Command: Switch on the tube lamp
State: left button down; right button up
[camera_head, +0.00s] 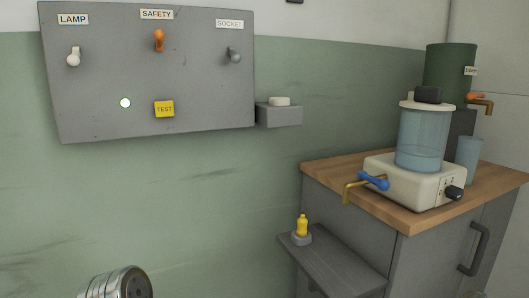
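A grey switch panel (205,100) hangs on the wall at the upper left. Its white lever switch (73,57), under the label LAMP (73,19), appears to point down. An orange lever (159,40) under SAFETY appears to point up. A grey lever (235,56) under SOCKET appears to point down. A small round light (125,103) glows whitish on the lower panel, left of a yellow TEST button (164,109). No tube lamp shows in this view. Neither gripper is recognisable in view.
A grey wall box (279,116) with a white top piece adjoins the panel's right side. A wood-topped cabinet (325,172) bears a blender-like dispenser (422,140), a blue cup (468,160) and a green tank (449,70). A low grey shelf (335,262) holds a yellow bottle (301,226).

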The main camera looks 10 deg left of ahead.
aim_at(74, 60)
jog(key=u, duration=1.35)
